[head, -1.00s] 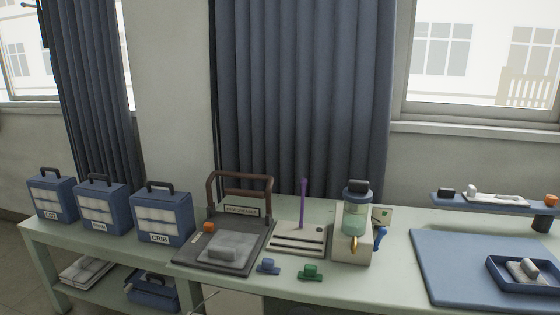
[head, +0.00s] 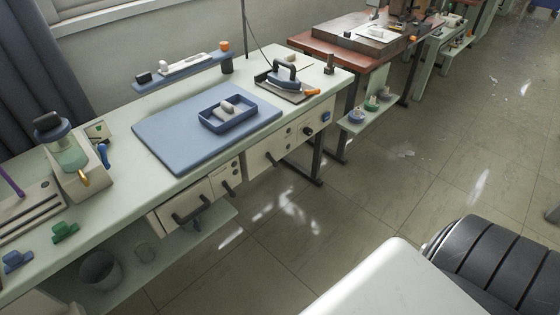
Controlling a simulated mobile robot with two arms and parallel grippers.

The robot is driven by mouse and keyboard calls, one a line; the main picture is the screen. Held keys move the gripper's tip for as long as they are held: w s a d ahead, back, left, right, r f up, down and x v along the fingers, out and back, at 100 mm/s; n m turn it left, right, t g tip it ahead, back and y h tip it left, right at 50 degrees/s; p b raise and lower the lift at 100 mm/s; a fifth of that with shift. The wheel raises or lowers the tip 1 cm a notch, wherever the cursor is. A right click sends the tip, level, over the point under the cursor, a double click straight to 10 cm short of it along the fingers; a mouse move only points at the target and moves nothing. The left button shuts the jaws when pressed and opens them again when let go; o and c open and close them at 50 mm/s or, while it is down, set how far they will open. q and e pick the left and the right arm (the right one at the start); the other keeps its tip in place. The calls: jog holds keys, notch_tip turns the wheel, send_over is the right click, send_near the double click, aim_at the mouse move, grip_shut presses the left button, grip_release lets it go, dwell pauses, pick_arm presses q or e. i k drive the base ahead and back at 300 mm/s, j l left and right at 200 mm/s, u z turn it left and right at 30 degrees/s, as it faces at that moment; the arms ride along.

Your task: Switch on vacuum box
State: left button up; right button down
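No label reading "vacuum box" shows. Two pale box fronts sit under the edge of the pale green table. The right one (head: 293,139) has a black handle, small dark buttons and a dark round knob (head: 308,132) with a blue part beside it. The left one (head: 186,204) has a black handle, and a small panel with dark buttons (head: 226,179) sits beside it. I cannot tell for sure which is the vacuum box, or whether anything is on. Neither of my grippers is in view.
On the table (head: 118,187) lie a blue pad (head: 165,143) with a blue tray (head: 249,119), and an iron (head: 283,72) on a dark plate. A jar machine (head: 67,150) stands at left. A brown table (head: 318,47) stands beyond. The tiled floor (head: 340,210) in front is mostly clear.

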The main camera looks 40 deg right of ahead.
aim_at(232, 194)
jog(key=z, duration=0.75)
